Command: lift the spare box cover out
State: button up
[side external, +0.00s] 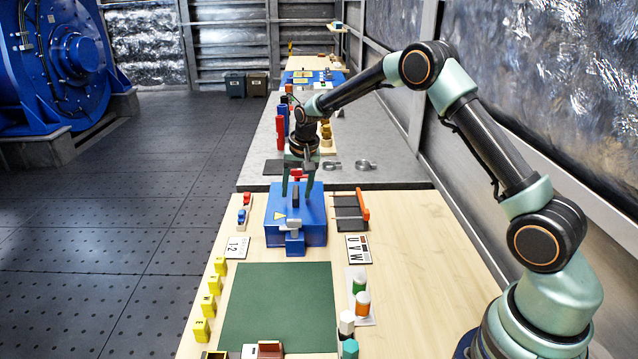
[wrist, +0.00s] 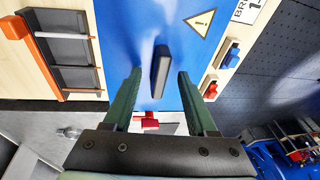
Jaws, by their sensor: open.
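A blue box-like part (side external: 312,228) with a flat blue top stands on the wooden bench, and its top fills the middle of the wrist view (wrist: 125,30). A black upright bar handle (wrist: 160,70) stands on the top, beside a yellow warning triangle (wrist: 200,21). I take this top for the cover; I cannot see a seam. My gripper (side external: 296,195) points down over it, open. In the wrist view its green fingers (wrist: 160,76) stand on either side of the handle, with gaps. A grey and blue fitting (side external: 293,228) sits at the near side.
A black rack with an orange end (side external: 362,204) lies right of the blue part. Red and blue pieces (side external: 243,209) stand left. A green mat (side external: 279,308) lies in front, with yellow blocks (side external: 208,305) left and capped bottles (side external: 362,302) right.

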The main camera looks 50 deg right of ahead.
grip_shut()
dwell(1.4)
